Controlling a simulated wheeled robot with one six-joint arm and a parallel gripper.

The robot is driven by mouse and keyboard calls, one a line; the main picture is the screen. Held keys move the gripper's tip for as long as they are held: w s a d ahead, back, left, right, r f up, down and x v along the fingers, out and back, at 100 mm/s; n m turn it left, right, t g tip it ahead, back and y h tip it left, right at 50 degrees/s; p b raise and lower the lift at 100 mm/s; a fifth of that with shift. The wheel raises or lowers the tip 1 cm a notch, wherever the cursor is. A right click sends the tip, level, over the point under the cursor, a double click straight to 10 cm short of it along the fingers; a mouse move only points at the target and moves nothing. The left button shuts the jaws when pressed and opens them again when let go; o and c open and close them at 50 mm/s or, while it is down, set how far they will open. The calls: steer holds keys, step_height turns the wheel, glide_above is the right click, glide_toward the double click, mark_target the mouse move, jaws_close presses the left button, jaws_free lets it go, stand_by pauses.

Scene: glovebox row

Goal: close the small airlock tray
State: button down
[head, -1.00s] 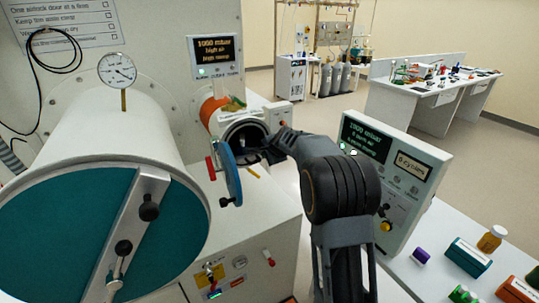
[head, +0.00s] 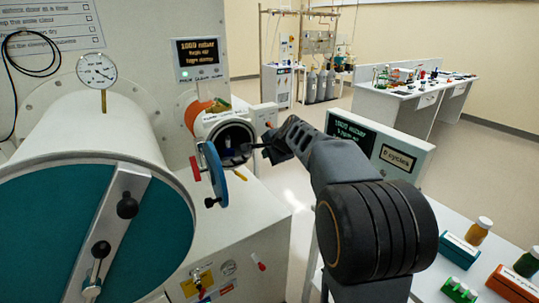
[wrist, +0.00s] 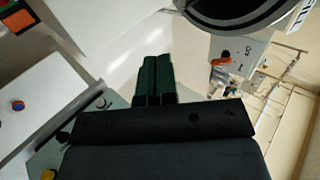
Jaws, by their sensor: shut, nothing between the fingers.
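The small airlock (head: 210,122) is a short white cylinder at centre-left in the head view. Its round blue door (head: 213,174) stands swung open to the left. The mouth is dark inside; a small greyish shape there may be the tray (head: 230,150), but I cannot tell how far out it sits. My gripper (head: 258,147) is just right of the mouth, seen small and dark. In the wrist view its two dark green fingers (wrist: 153,78) lie side by side, shut and empty. The airlock's round rim (wrist: 245,22) shows at the upper right there, apart from the fingers.
A large airlock with a teal door (head: 65,225) fills the left. A control box reading 0 cycles (head: 398,160) stands behind my arm. A bench at lower right holds bottles (head: 478,230) and boxes (head: 515,285). Open floor lies beyond.

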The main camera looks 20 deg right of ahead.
steer(key=s+d+f+t+y+b, duration=0.2)
steer(key=s+d+f+y+b, duration=0.15)
steer(key=s+b, duration=0.3)
steer(key=w+a+f+n+p, duration=0.1)
steer(key=w+a, duration=0.2)
steer(key=w, duration=0.3)
steer(key=w+a+f+n+t+p, duration=0.1)
steer(key=w+a+p, duration=0.1)
steer(key=w+a, duration=0.2)
steer(key=shift+w+a+f+n+p, duration=0.2)
steer(key=shift+w+f+n+p, duration=0.15)
steer(key=shift+w, duration=0.65)
